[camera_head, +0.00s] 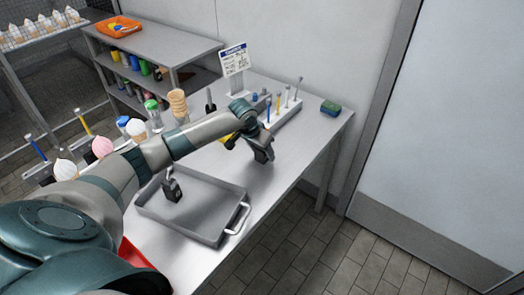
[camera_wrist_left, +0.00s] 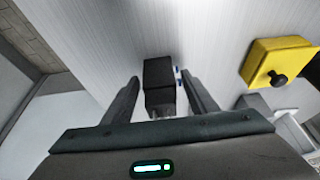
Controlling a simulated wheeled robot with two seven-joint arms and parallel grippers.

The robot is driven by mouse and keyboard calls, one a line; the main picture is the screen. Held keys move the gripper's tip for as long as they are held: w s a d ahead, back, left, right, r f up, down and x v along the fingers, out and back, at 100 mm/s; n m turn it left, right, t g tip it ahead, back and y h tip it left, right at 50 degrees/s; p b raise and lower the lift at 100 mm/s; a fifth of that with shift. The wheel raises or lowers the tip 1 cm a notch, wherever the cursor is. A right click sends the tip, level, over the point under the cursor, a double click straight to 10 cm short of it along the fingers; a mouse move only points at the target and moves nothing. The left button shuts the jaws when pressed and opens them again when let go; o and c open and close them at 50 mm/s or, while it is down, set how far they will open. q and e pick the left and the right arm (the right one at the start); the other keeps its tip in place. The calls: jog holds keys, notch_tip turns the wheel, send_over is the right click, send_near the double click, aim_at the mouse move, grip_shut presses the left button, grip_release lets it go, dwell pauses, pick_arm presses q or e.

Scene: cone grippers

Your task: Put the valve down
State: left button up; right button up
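The valve (camera_wrist_left: 159,82), a black block with small blue fittings at its right side, shows between the fingers of my left gripper (camera_wrist_left: 160,85) in the left wrist view. A narrow gap shows between the block and each finger, so the gripper looks open around it. In the head view my left gripper (camera_head: 262,155) points down, low over the right part of the grey table (camera_head: 300,150). There the valve is hidden or too dark to tell from the fingers. My right gripper is not in view.
A grey metal tray (camera_head: 213,232) holds a dark upright object (camera_head: 172,186). A yellow box (camera_wrist_left: 275,62) with a black knob lies beside the gripper. A rack (camera_head: 282,118) with upright tools and a green sponge (camera_head: 330,107) are behind. Cones stand at the left.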

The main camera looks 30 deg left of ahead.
pick_arm(q)
jog(key=shift+r, duration=0.1)
jog(key=b+v, duration=0.2)
jog(key=v, duration=1)
jog(key=shift+w+r, duration=0.1)
dwell(1.2)
